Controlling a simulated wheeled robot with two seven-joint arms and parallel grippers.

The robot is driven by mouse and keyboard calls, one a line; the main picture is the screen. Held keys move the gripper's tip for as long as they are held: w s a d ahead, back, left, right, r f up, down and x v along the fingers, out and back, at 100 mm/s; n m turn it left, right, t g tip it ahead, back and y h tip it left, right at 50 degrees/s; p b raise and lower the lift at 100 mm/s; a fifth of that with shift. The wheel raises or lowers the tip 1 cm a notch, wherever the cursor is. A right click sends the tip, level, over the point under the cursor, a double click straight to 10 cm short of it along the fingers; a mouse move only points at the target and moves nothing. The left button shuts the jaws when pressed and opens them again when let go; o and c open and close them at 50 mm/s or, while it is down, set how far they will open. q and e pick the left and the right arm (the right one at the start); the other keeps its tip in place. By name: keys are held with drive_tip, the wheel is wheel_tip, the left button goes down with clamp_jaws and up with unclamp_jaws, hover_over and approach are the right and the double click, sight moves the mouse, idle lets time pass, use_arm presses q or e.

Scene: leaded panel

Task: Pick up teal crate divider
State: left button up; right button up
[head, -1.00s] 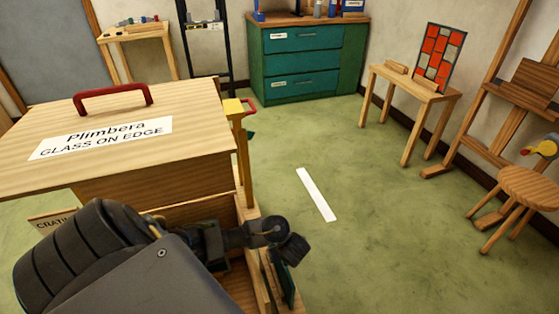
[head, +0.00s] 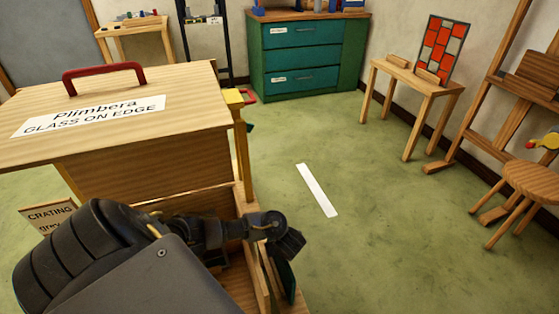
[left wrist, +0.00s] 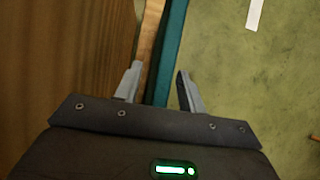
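The teal crate divider (head: 284,278) stands on edge beside the wooden crate's right side in the head view, partly hidden by my left arm. In the left wrist view, it is a narrow teal strip (left wrist: 170,45) running between my gripper's two fingers. My left gripper (left wrist: 158,88) is open, with the divider nearer its right finger and a gap to the left one. In the head view, my left gripper (head: 288,243) is just above the divider. My right gripper is not in view.
The crate's lid (head: 190,90) has a red handle and a "Plimbera GLASS ON EDGE" label. A yellow-and-red clamp (head: 236,97) is at its right corner. Open green floor with a white strip (head: 317,190) lies to the right. A small table (head: 418,85) holds a leaded panel (head: 442,48).

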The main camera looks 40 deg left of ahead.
use_arm(q)
drive_tip(key=shift+w+a+f, duration=0.1)
drive_tip(key=shift+f, duration=0.15)
drive_tip(key=shift+f, duration=0.25)
idle(0.5)
clamp_jaws()
idle(1.4)
